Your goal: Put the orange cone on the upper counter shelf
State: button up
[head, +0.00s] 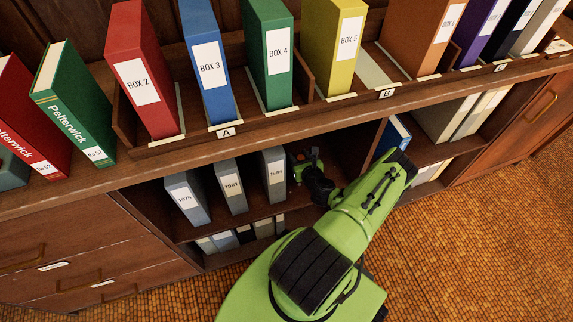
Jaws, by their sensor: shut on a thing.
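My gripper (301,168) reaches into the upper shelf (262,209) of the open compartment under the counter, just right of the grey binders. A small patch of orange, which appears to be the orange cone (314,154), shows at the gripper. The gripper is shut on it. Most of the cone is hidden by the gripper and my arm. I cannot tell whether the cone touches the shelf board.
Grey binders (232,188) stand left of my gripper. More binders (264,228) fill the shelf below. A divider and a blue book (392,138) stand to the right. Large coloured box files (271,55) line the counter (160,162) above. The shelf just right of my gripper looks clear.

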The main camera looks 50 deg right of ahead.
notch_tip(320, 180, down, 4)
jog(key=shift+f+b, duration=0.15)
jog(key=shift+b, duration=0.75)
jog(key=o, duration=1.1)
jog(key=shift+c, duration=0.2)
